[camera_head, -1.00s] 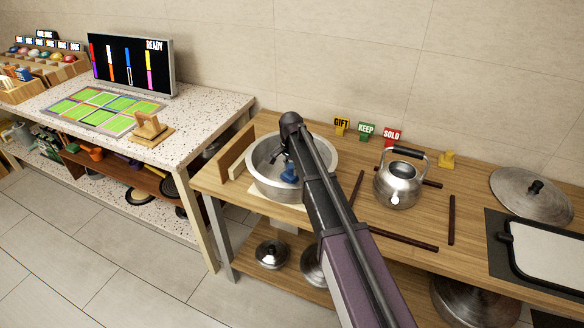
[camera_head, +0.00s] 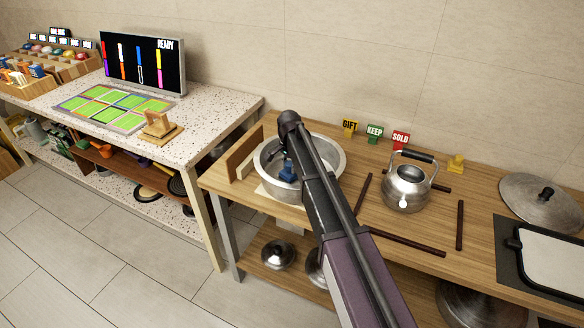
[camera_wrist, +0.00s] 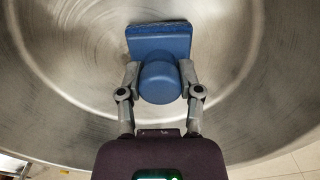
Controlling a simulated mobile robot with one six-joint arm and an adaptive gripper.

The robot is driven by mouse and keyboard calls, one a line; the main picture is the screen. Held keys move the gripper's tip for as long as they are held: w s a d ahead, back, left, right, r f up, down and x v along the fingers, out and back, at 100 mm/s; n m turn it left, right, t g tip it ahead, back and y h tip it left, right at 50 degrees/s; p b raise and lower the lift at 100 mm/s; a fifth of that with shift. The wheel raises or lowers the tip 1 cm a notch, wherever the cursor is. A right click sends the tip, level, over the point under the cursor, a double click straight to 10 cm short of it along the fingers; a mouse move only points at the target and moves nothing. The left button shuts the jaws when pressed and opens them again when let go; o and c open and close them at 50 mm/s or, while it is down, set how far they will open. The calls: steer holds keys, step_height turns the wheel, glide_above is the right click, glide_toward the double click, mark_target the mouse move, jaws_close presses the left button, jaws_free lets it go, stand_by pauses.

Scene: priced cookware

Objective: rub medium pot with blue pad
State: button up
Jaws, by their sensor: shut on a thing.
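A wide silver pot (camera_head: 335,160) stands open on the left part of the wooden table, partly hidden behind my arm. In the wrist view its inner wall (camera_wrist: 60,60) fills most of the picture and shows swirl marks. My gripper (camera_wrist: 160,90) is inside the pot, shut on the round knob of the blue pad (camera_wrist: 160,45). The pad's dark scrubbing edge faces the pot's inside and looks close to or against it; contact is not clear. The blue pad also shows in the head view (camera_head: 287,171).
A kettle (camera_head: 406,190) stands right of the pot among dark wooden strips (camera_head: 460,225). GIFT, KEEP and SOLD signs (camera_head: 375,135) stand behind. A lid (camera_head: 542,198) lies at right. A wooden board (camera_head: 244,153) stands left of the pot. A screen (camera_head: 143,62) reads READY.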

steer(key=shift+f, duration=0.15)
steer(key=shift+s+d, duration=0.15)
stand_by(0.5)
steer(key=shift+s+d, duration=0.25)
steer(key=shift+d, duration=0.55)
steer(key=shift+s+d, duration=0.25)
steer(key=shift+d, duration=0.5)
step_height(320, 180, up, 6)
steer(key=p, duration=0.6)
step_height(320, 180, up, 3)
steer(key=p, duration=0.3)
